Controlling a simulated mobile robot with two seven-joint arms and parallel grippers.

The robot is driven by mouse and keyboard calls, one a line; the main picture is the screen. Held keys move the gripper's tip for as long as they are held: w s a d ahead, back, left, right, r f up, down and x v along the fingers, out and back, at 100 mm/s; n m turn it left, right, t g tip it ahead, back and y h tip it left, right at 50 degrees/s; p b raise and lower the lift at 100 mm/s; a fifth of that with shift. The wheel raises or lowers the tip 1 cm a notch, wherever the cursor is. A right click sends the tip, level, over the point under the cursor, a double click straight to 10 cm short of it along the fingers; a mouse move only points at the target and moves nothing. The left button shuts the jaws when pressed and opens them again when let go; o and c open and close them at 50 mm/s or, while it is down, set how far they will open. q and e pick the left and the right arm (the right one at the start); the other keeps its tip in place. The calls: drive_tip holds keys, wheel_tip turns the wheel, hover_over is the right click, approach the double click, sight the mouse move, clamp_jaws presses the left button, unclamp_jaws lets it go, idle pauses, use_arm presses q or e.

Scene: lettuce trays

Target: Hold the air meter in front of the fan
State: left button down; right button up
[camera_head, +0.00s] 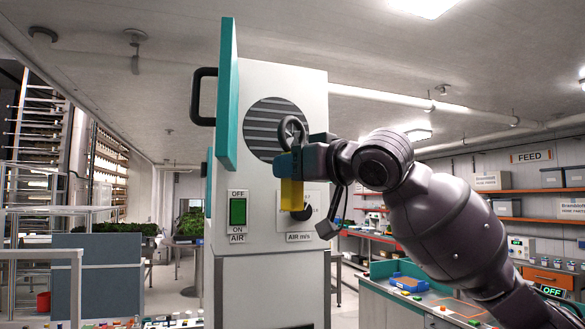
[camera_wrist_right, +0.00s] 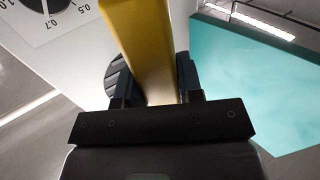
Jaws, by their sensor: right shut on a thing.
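The air meter has a yellow body (camera_head: 291,192) and a dark round head (camera_head: 292,132) with a small wheel in it. My right gripper (camera_head: 290,163) is shut on the yellow body, which also shows between the fingers in the right wrist view (camera_wrist_right: 145,45). The fan is a round dark louvred grille (camera_head: 268,115) on the white cabinet (camera_head: 290,78). In the head view the meter's head overlaps the grille's right part; the gap between them cannot be told. My left gripper is not in view.
A teal door (camera_head: 227,100) with a black handle (camera_head: 200,97) stands out left of the grille. Below are a green AIR switch (camera_head: 238,211) and an air dial, partly hidden by the meter. A work table (camera_head: 385,300) with small items stands at right.

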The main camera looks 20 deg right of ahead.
drive_tip(key=s+b, duration=0.1)
drive_tip(key=s, duration=0.7)
drive_tip(key=shift+d+b, duration=0.15)
drive_tip(key=shift+b, duration=0.15)
idle(0.4)
